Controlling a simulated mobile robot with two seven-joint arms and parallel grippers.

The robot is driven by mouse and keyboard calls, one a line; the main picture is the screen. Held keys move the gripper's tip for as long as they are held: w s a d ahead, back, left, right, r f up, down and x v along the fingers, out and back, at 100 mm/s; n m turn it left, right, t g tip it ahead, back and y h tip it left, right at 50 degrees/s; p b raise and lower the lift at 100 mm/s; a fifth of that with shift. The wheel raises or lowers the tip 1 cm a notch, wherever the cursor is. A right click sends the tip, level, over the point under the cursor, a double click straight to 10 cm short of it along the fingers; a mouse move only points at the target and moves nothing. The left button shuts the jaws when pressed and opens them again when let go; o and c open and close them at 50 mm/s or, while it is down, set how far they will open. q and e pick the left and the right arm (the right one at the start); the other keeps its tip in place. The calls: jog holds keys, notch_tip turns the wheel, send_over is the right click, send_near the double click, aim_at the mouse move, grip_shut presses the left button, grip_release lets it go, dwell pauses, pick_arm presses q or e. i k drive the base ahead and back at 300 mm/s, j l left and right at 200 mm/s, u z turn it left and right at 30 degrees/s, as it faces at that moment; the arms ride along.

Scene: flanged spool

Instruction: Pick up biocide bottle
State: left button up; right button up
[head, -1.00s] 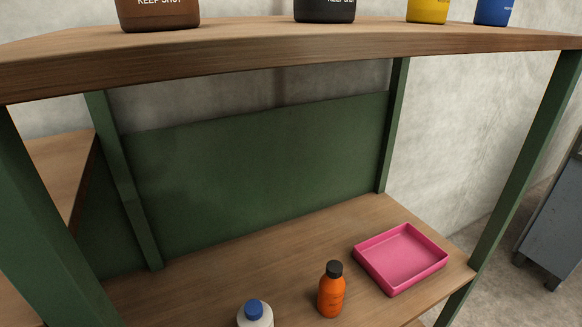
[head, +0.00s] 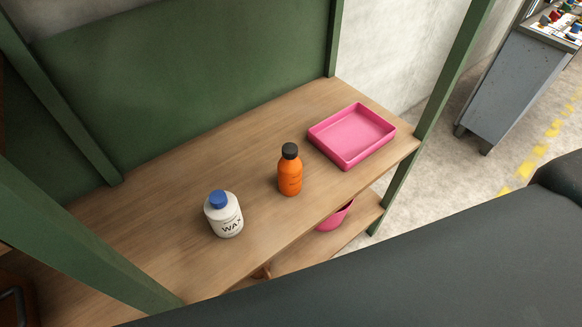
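No bottle in view carries a label that I can read as biocide. An orange bottle (head: 290,174) with a black cap stands upright on the wooden shelf (head: 200,170); its small label is unreadable. A white bottle (head: 225,219) with a blue cap, marked WAX, stands upright to its left and nearer. Neither of my grippers is in view. A dark shape at the bottom right hides part of the floor and lower shelf.
A pink tray (head: 352,137) sits on the shelf to the right of the orange bottle. Green posts (head: 90,240) frame the shelf. A pink container (head: 335,217) shows on the lower shelf. A grey cabinet (head: 515,85) stands at the upper right.

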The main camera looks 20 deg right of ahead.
aim_at(290, 172)
jog(key=i+l+u, duration=0.1)
jog(key=l, duration=1.2)
jog(key=l+u, duration=0.1)
jog(key=l, duration=1.2)
jog(key=i, duration=0.05)
